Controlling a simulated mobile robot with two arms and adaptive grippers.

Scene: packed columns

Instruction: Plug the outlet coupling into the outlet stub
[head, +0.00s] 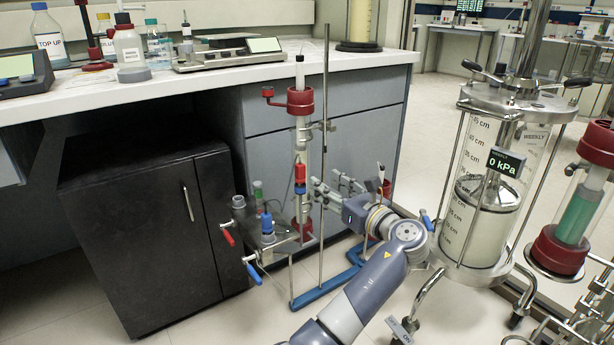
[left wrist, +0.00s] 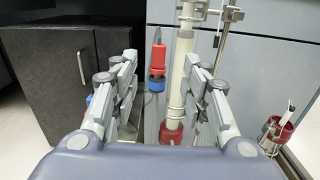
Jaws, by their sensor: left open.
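A red fitting with a blue collar (head: 300,178), which looks like the outlet coupling, hangs upright in front of the slim white column (head: 301,135). In the left wrist view the fitting (left wrist: 159,62) shows between the fingers and beyond their tips, left of the column (left wrist: 176,85). My left gripper (head: 325,178) is open and empty, its fingers pointing at the column from the right. The fingers (left wrist: 161,58) do not appear to touch the fitting. I cannot pick out the outlet stub for certain. My right gripper is not in view.
A metal rod (head: 324,150) stands close to my fingers, on a blue base (head: 325,288). A small shelf with a blue-capped bottle (head: 267,228) and blue and red handles is left of the column. A large clear column vessel (head: 485,200) stands right. A black cabinet (head: 145,225) is left.

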